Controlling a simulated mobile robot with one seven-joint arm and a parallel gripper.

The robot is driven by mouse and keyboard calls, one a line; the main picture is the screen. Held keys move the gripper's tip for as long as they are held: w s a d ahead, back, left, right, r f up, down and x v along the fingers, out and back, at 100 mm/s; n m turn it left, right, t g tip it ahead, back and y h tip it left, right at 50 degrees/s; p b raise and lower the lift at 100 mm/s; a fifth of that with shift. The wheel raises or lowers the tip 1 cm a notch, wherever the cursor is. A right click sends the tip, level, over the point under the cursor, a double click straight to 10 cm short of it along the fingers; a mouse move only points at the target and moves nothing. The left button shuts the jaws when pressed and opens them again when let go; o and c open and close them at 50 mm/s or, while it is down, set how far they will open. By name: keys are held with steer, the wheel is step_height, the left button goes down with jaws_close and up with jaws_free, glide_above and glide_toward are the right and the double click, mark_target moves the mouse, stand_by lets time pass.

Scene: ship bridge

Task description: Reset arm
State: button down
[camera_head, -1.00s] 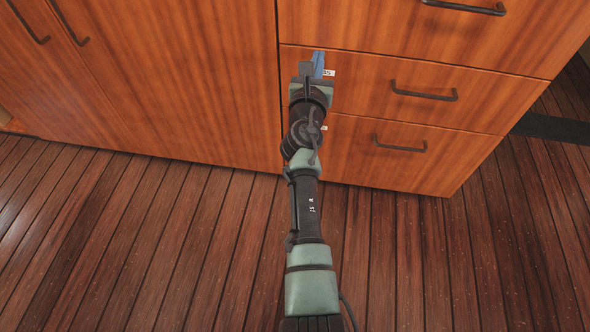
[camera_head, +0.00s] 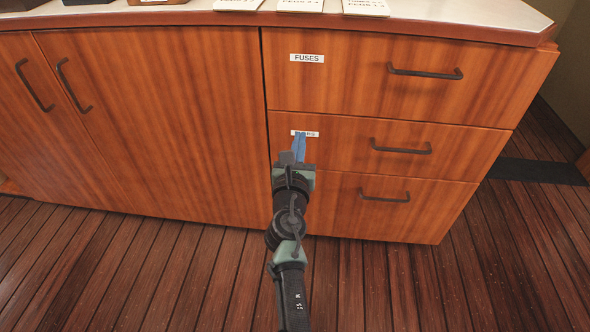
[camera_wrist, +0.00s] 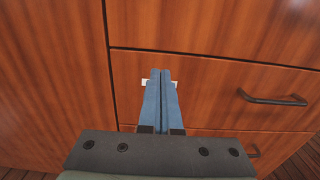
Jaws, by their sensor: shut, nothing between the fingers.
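My arm reaches forward from the bottom of the head view, over the floor and toward the drawers. My gripper (camera_head: 299,148) has blue fingers, which are pressed together with nothing between them. The fingers overlap the middle drawer's label in the head view, hiding part of its text. In the wrist view the fingers (camera_wrist: 160,100) point at the middle drawer front, near the seam with the cupboard door. I cannot tell whether the fingertips touch the wood.
A wooden cabinet has a top drawer (camera_head: 340,85) labelled FUSES, a middle drawer (camera_head: 345,152) and a bottom drawer (camera_head: 335,212), all closed. Cupboard doors (camera_head: 170,130) are at left. The plank floor (camera_head: 370,290) is clear.

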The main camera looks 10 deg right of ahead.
steer(key=p+v, duration=0.2)
steer(key=v, duration=0.5)
step_height(320, 180, up, 29)
steer(key=s+m+t+h+p, duration=0.1)
steer(key=s+m+t, duration=0.25)
steer(key=m, duration=1.45)
steer(key=s+a+r+m+t+y+p, duration=0.1)
steer(key=s+a+r+m+t+y, duration=0.25)
steer(key=s+r+m, duration=0.7)
steer(key=s+a+r+m+t+y+p, duration=0.25)
steer(key=s+a+r+m, duration=0.4)
steer(key=r, duration=0.85)
step_height(320, 180, up, 36)
steer(key=d+n+p, duration=0.2)
steer(key=p, duration=3.3)
steer(key=shift+s, duration=0.4)
steer(key=shift+t, duration=0.25)
